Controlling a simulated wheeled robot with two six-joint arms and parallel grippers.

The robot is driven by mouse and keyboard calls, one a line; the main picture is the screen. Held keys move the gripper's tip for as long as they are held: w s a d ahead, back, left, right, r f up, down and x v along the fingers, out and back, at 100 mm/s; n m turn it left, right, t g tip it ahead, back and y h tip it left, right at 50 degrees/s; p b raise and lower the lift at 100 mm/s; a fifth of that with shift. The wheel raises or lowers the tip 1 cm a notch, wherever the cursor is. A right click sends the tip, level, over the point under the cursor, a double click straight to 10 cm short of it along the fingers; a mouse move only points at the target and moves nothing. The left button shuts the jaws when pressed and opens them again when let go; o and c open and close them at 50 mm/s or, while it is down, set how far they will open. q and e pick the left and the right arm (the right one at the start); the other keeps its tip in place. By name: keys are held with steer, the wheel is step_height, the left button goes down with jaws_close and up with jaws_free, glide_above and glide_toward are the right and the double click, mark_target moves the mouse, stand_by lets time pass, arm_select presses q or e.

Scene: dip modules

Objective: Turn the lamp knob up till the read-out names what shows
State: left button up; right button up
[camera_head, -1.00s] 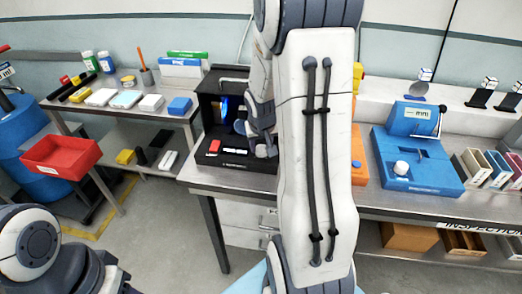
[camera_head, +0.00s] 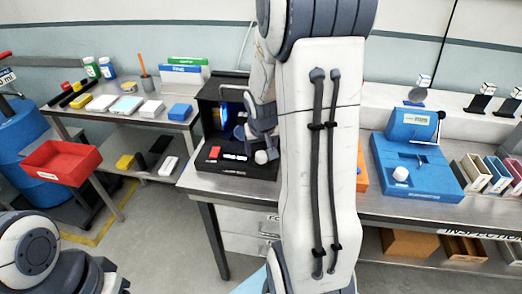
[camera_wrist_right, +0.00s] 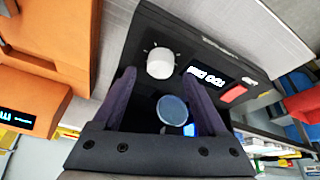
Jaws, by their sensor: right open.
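The lamp knob is a white round knob (camera_wrist_right: 160,64) with tick marks around it, on the front panel of a black open box (camera_head: 208,103). It also shows in the head view (camera_head: 262,156). The read-out (camera_wrist_right: 207,76) beside it is lit with white characters I cannot read for sure. A blue-grey disc (camera_wrist_right: 172,111) stands inside the box, with a blue glow by it. My right gripper (camera_wrist_right: 158,77) is open, its fingertips spread either side of the knob in the wrist view and apparently clear of it. My left gripper does not show; only my left arm does.
A red button (camera_wrist_right: 234,94) sits beside the read-out. An orange device (camera_wrist_right: 35,100) with a lit display stands close to the gripper. A blue device (camera_head: 410,160) is farther right on the bench. A red tray (camera_head: 62,162) is at left.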

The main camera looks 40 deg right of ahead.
steer(key=v, duration=0.8)
steer(key=shift+r, duration=0.2)
steer(key=shift+s, duration=0.1)
